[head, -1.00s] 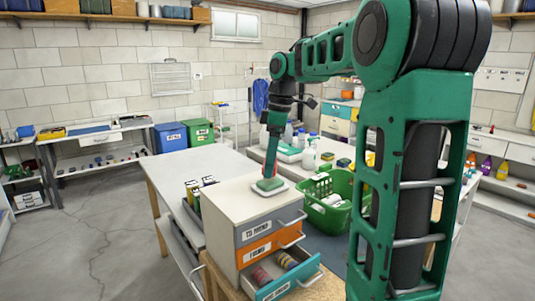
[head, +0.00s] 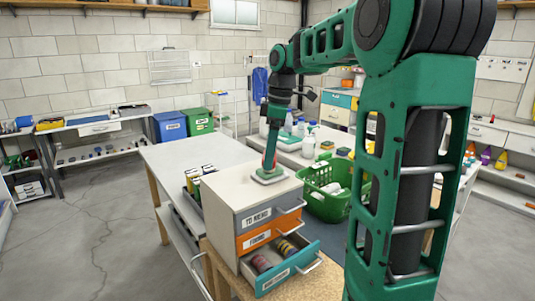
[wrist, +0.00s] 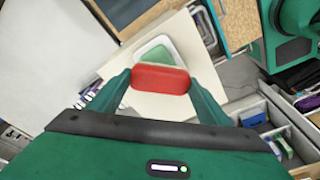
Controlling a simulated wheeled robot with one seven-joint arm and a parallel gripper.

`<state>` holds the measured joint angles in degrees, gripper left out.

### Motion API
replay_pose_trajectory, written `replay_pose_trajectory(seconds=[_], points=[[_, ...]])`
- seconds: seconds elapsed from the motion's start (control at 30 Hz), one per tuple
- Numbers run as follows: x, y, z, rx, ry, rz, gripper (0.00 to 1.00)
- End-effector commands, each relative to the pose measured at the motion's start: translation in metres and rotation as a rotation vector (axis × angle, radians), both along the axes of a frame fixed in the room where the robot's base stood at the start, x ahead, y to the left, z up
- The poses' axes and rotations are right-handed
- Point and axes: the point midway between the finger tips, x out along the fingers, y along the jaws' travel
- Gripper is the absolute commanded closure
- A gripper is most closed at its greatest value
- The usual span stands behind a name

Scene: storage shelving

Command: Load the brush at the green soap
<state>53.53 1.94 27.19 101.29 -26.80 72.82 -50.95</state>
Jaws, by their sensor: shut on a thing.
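My gripper (wrist: 160,85) is shut on a red block-shaped piece, the brush (wrist: 160,78), held crosswise between the two fingers. In the wrist view the green soap (wrist: 157,55) lies in a white dish (wrist: 140,50) just beyond the brush, which overlaps its near part. In the head view my gripper (head: 269,165) points down right over the white dish (head: 261,182) on top of the drawer cabinet (head: 232,190). There the soap is mostly hidden by the gripper. I cannot tell whether the brush touches the soap.
The cabinet's lowest, teal drawer (head: 289,279) stands open with rolled items inside. A green basket (head: 327,203) is close on the right. The white table (head: 190,155) beyond is mostly clear.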

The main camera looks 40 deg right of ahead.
Motion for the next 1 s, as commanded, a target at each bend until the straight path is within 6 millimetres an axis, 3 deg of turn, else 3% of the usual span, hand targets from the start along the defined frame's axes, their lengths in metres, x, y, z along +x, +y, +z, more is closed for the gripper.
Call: replay_pose_trajectory(seconds=[1.0], points=[[0.0002, 0.0003, -0.0081, 0.001, -0.001, 0.0, 0.47]])
